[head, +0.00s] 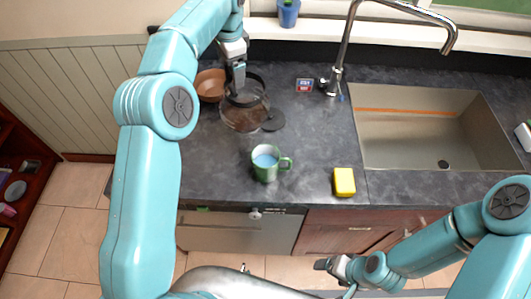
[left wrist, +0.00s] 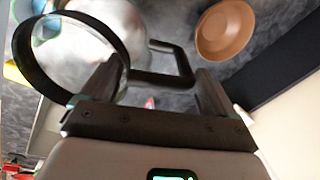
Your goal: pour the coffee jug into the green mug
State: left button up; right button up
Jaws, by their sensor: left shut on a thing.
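The glass coffee jug (head: 243,118) with a dark rim band stands at the back left of the counter. It also shows in the left wrist view (left wrist: 98,35), with its dark handle (left wrist: 165,78) between my fingers. My left gripper (head: 237,82) is shut on that handle; in the head view it hides part of the jug. The green mug (head: 266,167) stands upright in front of the jug, slightly right, its handle pointing right and its inside light blue. My right gripper (head: 326,265) is low in front of the counter, away from both; its jaw opening is unclear.
A brown bowl (head: 210,85) is close left of the jug, and a dark round disc (head: 274,120) is close right. A yellow sponge (head: 344,182) lies right of the mug. The sink (head: 410,145) and tap (head: 345,50) are farther right.

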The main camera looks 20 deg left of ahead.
pick_arm(q)
jog(key=shift+r, duration=0.7)
notch_tip(320, 180, up, 2)
jog(key=shift+w, duration=0.15)
jog(key=shift+s+r, duration=0.25)
jog(key=shift+r, duration=0.2)
jog(key=shift+w, duration=0.1)
